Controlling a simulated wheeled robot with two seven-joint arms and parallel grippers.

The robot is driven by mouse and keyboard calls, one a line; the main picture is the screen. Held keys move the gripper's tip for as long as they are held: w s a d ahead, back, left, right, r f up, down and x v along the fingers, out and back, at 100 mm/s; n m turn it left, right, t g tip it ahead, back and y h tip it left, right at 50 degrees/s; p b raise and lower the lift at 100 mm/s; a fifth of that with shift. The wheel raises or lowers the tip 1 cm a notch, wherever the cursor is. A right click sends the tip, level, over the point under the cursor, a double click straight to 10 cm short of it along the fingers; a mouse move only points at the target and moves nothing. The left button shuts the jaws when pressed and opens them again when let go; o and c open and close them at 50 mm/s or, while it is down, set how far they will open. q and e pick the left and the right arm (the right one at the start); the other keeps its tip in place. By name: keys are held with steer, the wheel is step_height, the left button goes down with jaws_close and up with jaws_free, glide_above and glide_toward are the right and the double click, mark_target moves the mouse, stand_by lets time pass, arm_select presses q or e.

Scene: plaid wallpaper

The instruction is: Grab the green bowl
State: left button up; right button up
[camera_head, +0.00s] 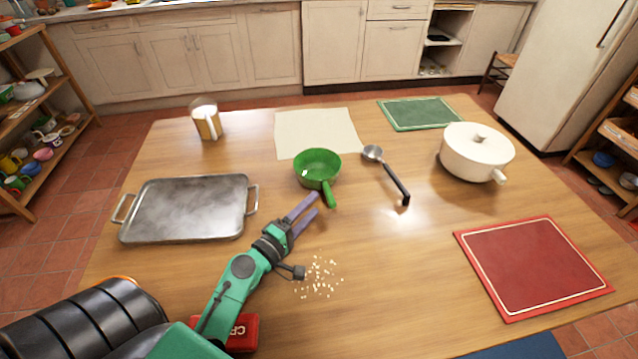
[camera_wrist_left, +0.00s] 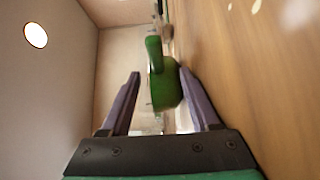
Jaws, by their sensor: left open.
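The green bowl (camera_head: 317,165) has a short green handle that points toward me. It stands upright on the wooden table (camera_head: 400,260), near the middle, in the head view. My left gripper (camera_head: 311,204) is open, with its purple fingers just in front of the bowl, beside the handle on its left. In the left wrist view the bowl (camera_wrist_left: 165,88) with its handle shows ahead, beyond and between the two open fingers (camera_wrist_left: 163,88). I see no contact between the fingers and the bowl. My right gripper is not in view.
A metal ladle (camera_head: 386,172) lies right of the bowl. A metal tray (camera_head: 189,207) lies left, a cream cloth (camera_head: 316,130) behind. A white pot (camera_head: 475,153), a green mat (camera_head: 419,113), a red mat (camera_head: 532,266), a mug (camera_head: 207,122) and scattered crumbs (camera_head: 319,278) are also on the table.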

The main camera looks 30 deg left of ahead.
mark_target(325, 193)
arm_select(q)
steer(key=w, duration=0.2)
steer(key=w+d+p, duration=0.1)
steer(key=w, duration=0.1)
steer(key=w+p, duration=0.1)
steer(key=w, duration=0.2)
steer(key=shift+w+d+r, duration=0.1)
steer(key=shift+d+r, duration=0.05)
steer(key=shift+r, duration=0.2)
steer(key=shift+w+f, duration=0.1)
steer(key=shift+f, duration=0.05)
steer(key=shift+c, duration=1.2)
jaws_close()
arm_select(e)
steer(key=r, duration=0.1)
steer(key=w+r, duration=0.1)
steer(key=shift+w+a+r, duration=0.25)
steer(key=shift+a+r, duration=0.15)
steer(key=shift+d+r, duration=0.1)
